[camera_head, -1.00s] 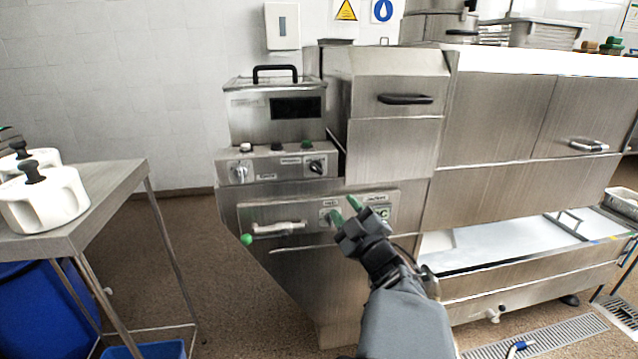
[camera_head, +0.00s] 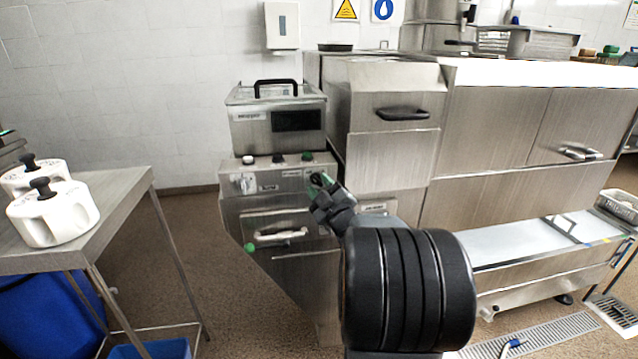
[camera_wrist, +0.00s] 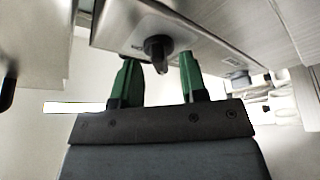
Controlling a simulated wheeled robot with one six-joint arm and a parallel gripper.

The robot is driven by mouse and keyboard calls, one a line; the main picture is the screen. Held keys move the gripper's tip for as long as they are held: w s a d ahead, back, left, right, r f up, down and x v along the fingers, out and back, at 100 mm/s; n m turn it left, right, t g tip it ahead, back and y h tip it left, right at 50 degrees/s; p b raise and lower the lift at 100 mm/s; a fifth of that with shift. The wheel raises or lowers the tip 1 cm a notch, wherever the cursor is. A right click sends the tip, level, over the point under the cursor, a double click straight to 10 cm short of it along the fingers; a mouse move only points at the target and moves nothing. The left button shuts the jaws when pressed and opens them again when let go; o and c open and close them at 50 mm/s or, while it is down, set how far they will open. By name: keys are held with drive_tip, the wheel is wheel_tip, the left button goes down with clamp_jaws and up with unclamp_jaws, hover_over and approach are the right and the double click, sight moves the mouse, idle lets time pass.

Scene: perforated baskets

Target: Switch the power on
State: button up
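The machine's upper control panel (camera_head: 262,178) has a light rotary knob (camera_head: 243,184) at its left and a dark rotary knob (camera_wrist: 157,46) at its right. A white button (camera_head: 248,159), a dark button (camera_head: 278,158) and a green button (camera_head: 308,156) line its top edge. My gripper (camera_head: 320,182) is at the right end of this panel and largely covers the dark knob in the head view. In the wrist view its two green fingers (camera_wrist: 159,62) are apart, one on each side of the dark knob, with visible gaps. The fingers hold nothing.
A lower panel with a handle (camera_head: 280,234) and a green ball (camera_head: 249,248) sits below. A black-handled box (camera_head: 277,120) stands above the controls. A table (camera_head: 110,205) with white round containers (camera_head: 52,212) is at left. Floor between table and machine is clear.

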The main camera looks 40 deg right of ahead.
drive_tip(key=shift+w+r, duration=0.15)
drive_tip(key=shift+w, duration=0.4)
drive_tip(key=c, duration=0.7)
drive_tip(key=shift+o, duration=0.2)
